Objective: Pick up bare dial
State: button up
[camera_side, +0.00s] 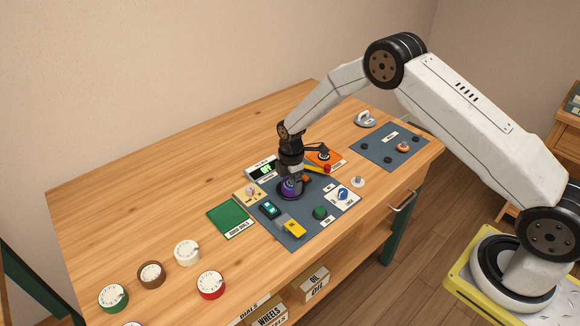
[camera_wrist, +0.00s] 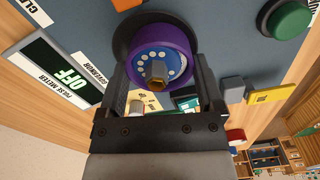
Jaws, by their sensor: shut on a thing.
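My gripper (camera_side: 291,178) points down over the blue-grey mat on the bench. In the wrist view its two fingers (camera_wrist: 161,72) are shut on the sides of a purple dial (camera_wrist: 170,37). This dial has a blue face with white dots and a brass-coloured hex piece at its centre. In the side view the purple dial (camera_side: 291,188) shows under my gripper, at a round black base (camera_wrist: 124,35). Whether the dial touches that base or is slightly clear of it I cannot tell.
Close by are a pulse meter (camera_side: 262,168) reading OFF, an orange pad (camera_side: 326,157), a green button (camera_side: 320,212), a yellow block (camera_side: 294,229) and a teal block (camera_side: 269,210). A green mat (camera_side: 231,218) lies left. Several loose dials, including a red one (camera_side: 211,285), stand on the open bench at front left.

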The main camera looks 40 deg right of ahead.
jog(key=shift+r, duration=0.7)
jog(key=s+r, duration=1.1)
jog(key=s, duration=0.3)
jog(key=shift+r, duration=0.15)
jog(key=w+a, duration=0.2)
jog(key=a, duration=0.5)
jog(key=w+a, duration=0.3)
jog(key=a, duration=0.5)
jog(key=shift+w+a+f+m, duration=0.2)
jog(key=shift+w+m, duration=0.1)
jog(key=shift+m, duration=0.1)
jog(key=shift+w, duration=0.1)
